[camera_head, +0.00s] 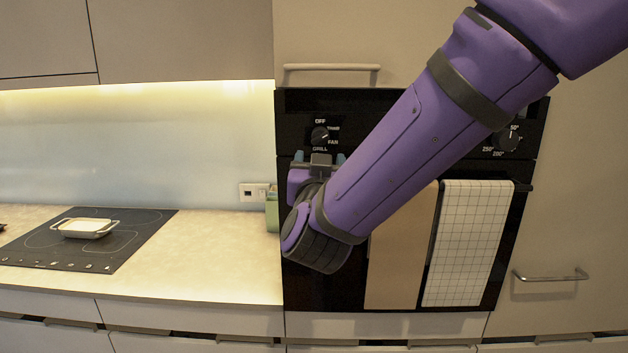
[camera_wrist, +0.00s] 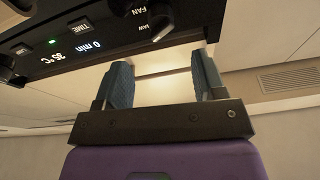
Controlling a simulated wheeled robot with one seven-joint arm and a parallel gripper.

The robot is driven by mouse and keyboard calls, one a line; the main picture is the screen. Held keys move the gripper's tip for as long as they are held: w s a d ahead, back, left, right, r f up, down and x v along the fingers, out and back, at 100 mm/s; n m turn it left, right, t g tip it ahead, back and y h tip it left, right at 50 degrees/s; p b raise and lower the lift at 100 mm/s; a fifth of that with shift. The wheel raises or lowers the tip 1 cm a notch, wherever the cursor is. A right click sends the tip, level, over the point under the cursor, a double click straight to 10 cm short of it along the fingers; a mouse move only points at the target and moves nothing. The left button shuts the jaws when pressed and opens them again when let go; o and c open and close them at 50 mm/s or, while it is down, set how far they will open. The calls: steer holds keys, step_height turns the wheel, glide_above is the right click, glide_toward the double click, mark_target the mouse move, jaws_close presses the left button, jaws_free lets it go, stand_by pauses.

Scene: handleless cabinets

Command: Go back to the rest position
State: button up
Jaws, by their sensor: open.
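My gripper (camera_head: 320,158) is in front of the built-in oven's control panel, just below the left knob (camera_head: 319,134), at the end of my purple arm. In the wrist view my gripper (camera_wrist: 165,85) shows two blue-grey fingers spread apart with nothing between them. The oven panel (camera_wrist: 80,40) with its lit display fills the upper left of that view, beyond the fingers. I cannot tell whether the fingertips touch the panel.
A beige towel (camera_head: 397,255) and a checked towel (camera_head: 468,240) hang on the oven front. A white dish (camera_head: 85,228) stands on the black hob (camera_head: 130,222) at left. A green container (camera_head: 272,212) stands beside the oven. Cabinet handles (camera_head: 332,67) (camera_head: 550,276) stick out.

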steer(key=d+r+n+g+y, duration=0.2)
steer(key=d+r+g+y, duration=0.15)
steer(key=d, duration=0.25)
steer(key=s+d+f+g+h, duration=0.1)
steer(key=s+d+f+g, duration=0.1)
steer(key=s+d+g, duration=0.2)
steer(key=s+d+f+g, duration=0.2)
steer(key=s+d+g, duration=0.2)
steer(key=s+d, duration=0.7)
steer(key=s+d+f+g+h, duration=0.1)
steer(key=s+d+g, duration=0.3)
steer(key=s+d, duration=0.4)
steer(key=shift+s+d+f+m+h, duration=0.25)
steer(key=shift+s+f+m+h, duration=0.1)
steer(key=shift+s+f, duration=0.65)
steer(key=shift+r, duration=0.15)
